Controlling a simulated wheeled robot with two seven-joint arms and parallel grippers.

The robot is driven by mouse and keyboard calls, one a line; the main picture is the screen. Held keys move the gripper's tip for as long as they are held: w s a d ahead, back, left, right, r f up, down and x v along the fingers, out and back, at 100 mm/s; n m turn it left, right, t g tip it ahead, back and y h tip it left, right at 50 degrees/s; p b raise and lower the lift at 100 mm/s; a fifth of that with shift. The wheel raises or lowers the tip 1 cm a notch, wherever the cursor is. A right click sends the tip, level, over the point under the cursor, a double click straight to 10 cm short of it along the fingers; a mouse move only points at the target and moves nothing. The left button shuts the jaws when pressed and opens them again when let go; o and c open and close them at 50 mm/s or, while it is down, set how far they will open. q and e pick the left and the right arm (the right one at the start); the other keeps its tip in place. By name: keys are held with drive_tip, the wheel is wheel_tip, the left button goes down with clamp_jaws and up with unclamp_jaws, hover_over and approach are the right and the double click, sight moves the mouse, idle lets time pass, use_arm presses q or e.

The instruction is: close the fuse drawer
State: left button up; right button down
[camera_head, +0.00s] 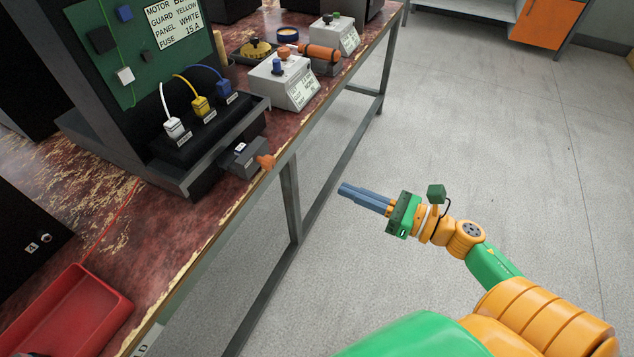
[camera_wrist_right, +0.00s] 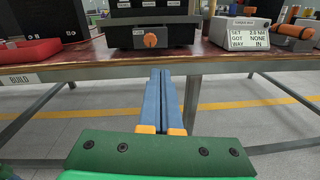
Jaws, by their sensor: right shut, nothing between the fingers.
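The fuse drawer (camera_head: 240,163) is a small grey box with an orange knob (camera_head: 266,161), low on the front of the black panel housing (camera_head: 178,180). It sticks out toward the bench edge, and a small white item shows in its open top. The right wrist view shows the drawer's orange knob (camera_wrist_right: 150,40) face on, above and slightly left of the fingertips. My right gripper (camera_head: 346,191) is shut and empty, its blue fingers pointing toward the bench. It is apart from the drawer, out over the floor to the right of the bench edge.
White, yellow and blue plugs (camera_head: 200,106) sit above the drawer. A grey control box (camera_head: 284,82) and an orange cylinder (camera_head: 318,53) stand farther along the worn red bench. A red tray (camera_head: 78,310) lies at the near left. Open floor surrounds my right arm.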

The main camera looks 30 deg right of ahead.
sight(272, 165)
drive_tip(key=w+a+p, duration=0.1)
drive_tip(key=w+a, duration=0.2)
drive_tip(key=w+a+r+n, duration=0.1)
drive_tip(key=w+a, duration=0.2)
drive_tip(key=w+a+n+p, duration=0.1)
drive_tip(key=w+a, duration=0.2)
drive_tip(key=shift+w+r+y+p, duration=0.15)
drive_tip(key=shift+w+y+p, duration=0.1)
drive_tip(key=shift+y+p, duration=0.15)
drive_tip(key=shift+w+a, duration=0.4)
drive_tip(key=shift+w, duration=0.05)
use_arm(q)
wheel_tip(272, 165, up, 2)
drive_tip(key=shift+s+r, duration=0.1)
drive_tip(key=shift+s, duration=0.05)
